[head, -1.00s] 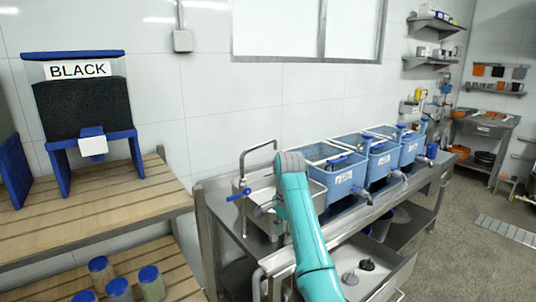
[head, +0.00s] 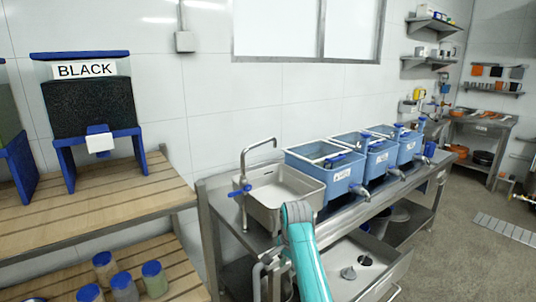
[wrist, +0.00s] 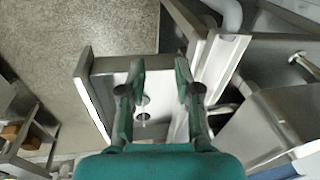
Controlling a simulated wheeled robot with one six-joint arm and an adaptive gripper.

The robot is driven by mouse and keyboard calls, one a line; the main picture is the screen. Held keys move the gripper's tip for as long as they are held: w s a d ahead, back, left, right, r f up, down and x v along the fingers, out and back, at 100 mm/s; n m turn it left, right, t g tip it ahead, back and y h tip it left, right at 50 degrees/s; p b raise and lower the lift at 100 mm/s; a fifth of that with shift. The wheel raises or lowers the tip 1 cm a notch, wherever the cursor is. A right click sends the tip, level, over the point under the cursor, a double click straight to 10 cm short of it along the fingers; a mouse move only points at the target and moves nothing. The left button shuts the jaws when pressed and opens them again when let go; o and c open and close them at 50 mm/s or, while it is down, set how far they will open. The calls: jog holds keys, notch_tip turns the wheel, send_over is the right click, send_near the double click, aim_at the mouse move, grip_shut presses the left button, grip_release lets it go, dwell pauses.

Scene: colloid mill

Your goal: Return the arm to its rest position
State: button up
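My arm (head: 305,262) shows in teal at the lower middle of the head view, in front of the steel sink bench. My gripper is hidden from the head view. In the wrist view my gripper (wrist: 158,80) points downward with its two fingers apart and nothing between them. Below the fingers is a steel drawer or shelf part (wrist: 105,66) with round holes, and the floor (wrist: 60,45) lies beyond it. I cannot tell how far the fingers are above the steel.
A steel sink (head: 262,212) with a tap (head: 243,170) stands just behind the arm. Several blue tanks (head: 328,178) line the bench to the right. A wooden rack (head: 110,205) holds the BLACK dispenser (head: 90,105) at left. Open floor (head: 450,250) lies at right.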

jog(key=s+d+f+n+t, duration=0.15)
jog(key=s+f, duration=0.35)
jog(key=f, duration=0.5)
jog(key=s+d+f+n+t, duration=0.1)
jog(key=s+d+f, duration=0.3)
jog(key=f, duration=0.6)
jog(key=s+d+f+n+t, duration=0.15)
jog(key=s+f, duration=0.35)
jog(key=s, duration=0.5)
jog(key=s+d+f+t, duration=0.15)
jog(key=s+f, duration=0.25)
jog(key=s, duration=0.7)
jog(key=s+d+r+n+t, duration=0.1)
jog(key=s+r+n+t, duration=0.15)
jog(key=s, duration=0.75)
jog(key=s+d+r+n+t, duration=0.15)
jog(key=s+r, duration=0.25)
jog(key=s, duration=0.6)
jog(key=s+r+t, duration=0.1)
jog(key=s+r, duration=0.6)
jog(key=r, duration=0.3)
jog(key=s+d+r+n+t, duration=0.1)
jog(key=s+r+t, duration=0.1)
jog(key=s+r, duration=0.5)
notch_tip(320, 180, up, 4)
jog(key=shift+s+d+f+n+h, duration=0.15)
jog(key=shift+s+f+n+h, duration=0.05)
jog(key=shift+s+n+h, duration=0.15)
